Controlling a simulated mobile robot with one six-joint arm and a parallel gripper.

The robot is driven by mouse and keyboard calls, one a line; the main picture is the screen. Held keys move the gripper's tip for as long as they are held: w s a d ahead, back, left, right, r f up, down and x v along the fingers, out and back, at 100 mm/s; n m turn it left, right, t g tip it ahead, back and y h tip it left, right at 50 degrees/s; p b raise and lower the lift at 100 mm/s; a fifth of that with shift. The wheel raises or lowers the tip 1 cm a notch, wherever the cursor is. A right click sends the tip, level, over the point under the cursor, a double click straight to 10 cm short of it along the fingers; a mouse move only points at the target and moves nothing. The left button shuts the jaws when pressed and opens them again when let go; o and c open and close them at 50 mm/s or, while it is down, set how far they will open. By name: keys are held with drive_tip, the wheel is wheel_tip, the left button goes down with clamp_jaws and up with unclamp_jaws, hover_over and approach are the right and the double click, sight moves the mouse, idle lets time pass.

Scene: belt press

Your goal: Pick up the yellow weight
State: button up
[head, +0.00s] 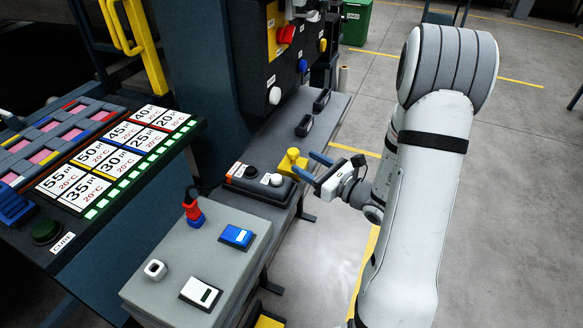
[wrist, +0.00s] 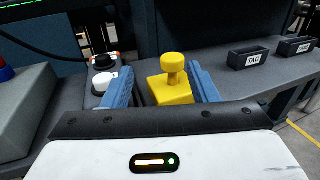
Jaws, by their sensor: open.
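The yellow weight (head: 292,161) stands upright on the grey bench, a block with a knob on top. In the wrist view the yellow weight (wrist: 172,82) shows between the two blue fingers, with its lower front partly hidden by my gripper's body. My gripper (head: 308,167) comes in from the right with its fingers reaching toward the weight. In the wrist view my gripper (wrist: 165,90) is open, one finger on each side of the weight.
A black box with a black and a white button (head: 272,180) sits left of the weight. A grey table (head: 163,293) with a blue box (head: 236,237) and other items stands in front. Clear floor lies to the right.

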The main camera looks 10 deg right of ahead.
sight(298, 154)
drive_tip(key=shift+w+d+f+m+t+h, duration=0.3)
drive_tip(key=shift+d+m, duration=0.2)
drive_tip(key=shift+w, duration=0.35)
drive_tip(key=p+x, duration=0.1)
drive_tip(key=x, duration=0.6)
drive_tip(key=shift+f, duration=0.15)
drive_tip(key=shift+c, duration=0.3)
clamp_jaws()
